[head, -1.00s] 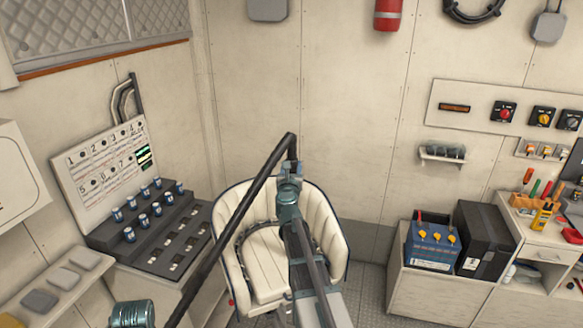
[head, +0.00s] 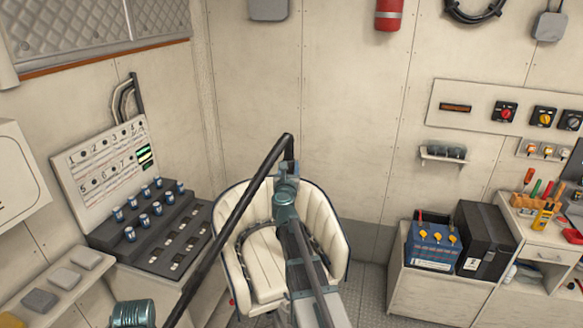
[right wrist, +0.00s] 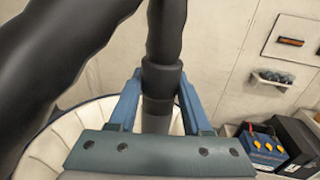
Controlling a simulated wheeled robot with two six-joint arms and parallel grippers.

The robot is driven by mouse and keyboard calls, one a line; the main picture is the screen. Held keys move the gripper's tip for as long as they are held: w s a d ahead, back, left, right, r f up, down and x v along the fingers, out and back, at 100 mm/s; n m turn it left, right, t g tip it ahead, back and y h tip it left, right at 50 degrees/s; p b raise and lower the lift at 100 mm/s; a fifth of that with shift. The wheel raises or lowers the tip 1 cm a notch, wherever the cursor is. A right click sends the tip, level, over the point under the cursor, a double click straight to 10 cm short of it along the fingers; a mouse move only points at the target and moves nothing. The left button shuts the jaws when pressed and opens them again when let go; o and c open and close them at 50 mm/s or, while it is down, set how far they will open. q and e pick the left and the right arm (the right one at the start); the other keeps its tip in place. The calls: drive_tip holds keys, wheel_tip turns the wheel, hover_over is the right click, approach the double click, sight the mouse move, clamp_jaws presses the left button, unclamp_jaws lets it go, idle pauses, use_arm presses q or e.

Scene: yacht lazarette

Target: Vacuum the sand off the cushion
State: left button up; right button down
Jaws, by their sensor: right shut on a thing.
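The cushion (head: 262,278) is the cream, ribbed seat of a rounded chair with dark piping. My right arm and a dark hose cover part of it. I cannot make out sand on the part that shows. My right gripper (head: 288,172) is above the chair, in front of its backrest. In the right wrist view its blue fingers (right wrist: 160,82) are shut on the black vacuum tube (right wrist: 162,50). The dark hose (head: 232,222) runs from the tube's top down to the lower left in the head view. The tube's lower end is hidden. My left gripper is out of view.
A stepped rack of small cans (head: 150,212) stands left of the chair. A blue battery (head: 432,246) and a black box (head: 484,238) sit on a low cabinet at right. Bare wall lies behind the chair, and some floor shows on its right.

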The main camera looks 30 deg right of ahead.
drive_tip(key=shift+w+a+r, duration=0.1)
drive_tip(key=shift+w+a, duration=0.1)
drive_tip(key=shift+a, duration=0.8)
drive_tip(key=shift+s, duration=0.1)
idle(0.6)
drive_tip(key=shift+s+d, duration=0.3)
drive_tip(key=shift+s, duration=0.5)
drive_tip(key=shift+s+d, duration=0.3)
drive_tip(key=shift+s, duration=0.55)
drive_tip(key=shift+s+d, duration=0.3)
drive_tip(key=shift+s, duration=0.5)
drive_tip(key=shift+w+a, duration=0.1)
drive_tip(key=shift+a, duration=0.05)
drive_tip(key=shift+w+a, duration=0.4)
drive_tip(key=shift+a, duration=0.5)
drive_tip(key=shift+w+a, duration=0.4)
drive_tip(key=shift+a, duration=0.45)
